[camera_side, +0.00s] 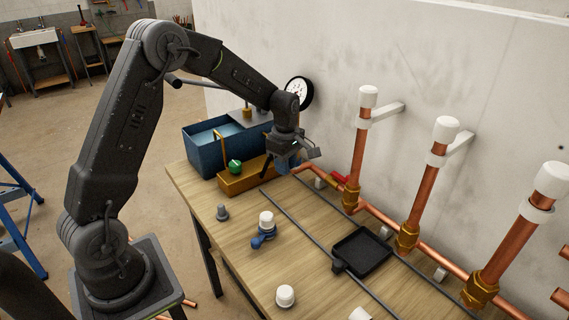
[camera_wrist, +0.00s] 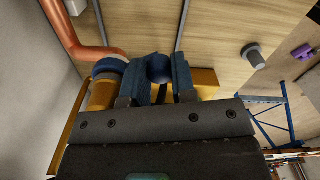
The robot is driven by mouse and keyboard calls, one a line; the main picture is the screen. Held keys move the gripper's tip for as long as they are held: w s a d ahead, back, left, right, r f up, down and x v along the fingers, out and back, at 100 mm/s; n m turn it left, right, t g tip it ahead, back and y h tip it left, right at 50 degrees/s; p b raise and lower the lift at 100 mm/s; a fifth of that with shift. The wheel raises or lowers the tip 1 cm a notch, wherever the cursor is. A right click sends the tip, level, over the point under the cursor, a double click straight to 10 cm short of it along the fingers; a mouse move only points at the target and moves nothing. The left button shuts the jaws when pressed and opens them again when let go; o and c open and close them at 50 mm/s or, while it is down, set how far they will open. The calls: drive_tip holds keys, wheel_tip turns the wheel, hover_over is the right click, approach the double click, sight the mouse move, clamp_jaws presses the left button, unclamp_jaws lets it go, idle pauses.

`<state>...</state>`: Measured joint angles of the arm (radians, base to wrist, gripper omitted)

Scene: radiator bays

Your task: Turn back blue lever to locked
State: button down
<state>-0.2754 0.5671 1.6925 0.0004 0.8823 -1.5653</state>
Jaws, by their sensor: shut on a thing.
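The blue lever (camera_wrist: 158,68) shows in the wrist view as a dark blue rounded end between the two fingers of my gripper (camera_wrist: 156,82), which is shut on it. A blue round part (camera_wrist: 110,67) sits just left of the fingers, on a yellow-brass body at the end of a copper pipe (camera_wrist: 70,30). In the side view my gripper (camera_side: 286,166) reaches down at the table's back left, beside the yellow block. A bit of blue (camera_side: 282,164) shows under it, but the fingers hide most of the lever, so its exact angle is unclear.
A blue water tank (camera_side: 196,157) and a yellow block (camera_side: 238,184) with a green knob (camera_side: 234,167) stand left of my gripper. A red lever (camera_side: 340,178), copper risers (camera_side: 358,150) and a gauge (camera_side: 300,92) are close by. A black tray (camera_side: 362,253) and loose white-capped parts (camera_side: 285,295) lie nearer.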

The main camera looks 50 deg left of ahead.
idle(0.4)
drive_tip(key=c, duration=0.9)
unclamp_jaws()
drive_tip(key=shift+r, duration=0.1)
wheel_tip(320, 180, up, 14)
drive_tip(key=shift+f, duration=0.15)
drive_tip(key=shift+d, duration=0.1)
drive_tip(key=s+d+r+m+t, duration=0.2)
drive_tip(key=s+d+r+m, duration=0.3)
drive_tip(key=s+m, duration=0.15)
drive_tip(key=s+d+m+t, duration=0.1)
drive_tip(key=s+d+m, duration=0.1)
drive_tip(key=s+m, duration=0.3)
drive_tip(key=s+d+f+m+t, duration=0.1)
drive_tip(key=s+d+m, duration=0.2)
drive_tip(key=s, duration=0.4)
drive_tip(key=s+d+m+t, duration=0.1)
drive_tip(key=s+d+m, duration=0.1)
drive_tip(key=s+m, duration=0.4)
drive_tip(key=shift+s+d+f+m+t, duration=0.3)
drive_tip(key=shift+s+f+m, duration=0.05)
drive_tip(key=shift+s, duration=0.05)
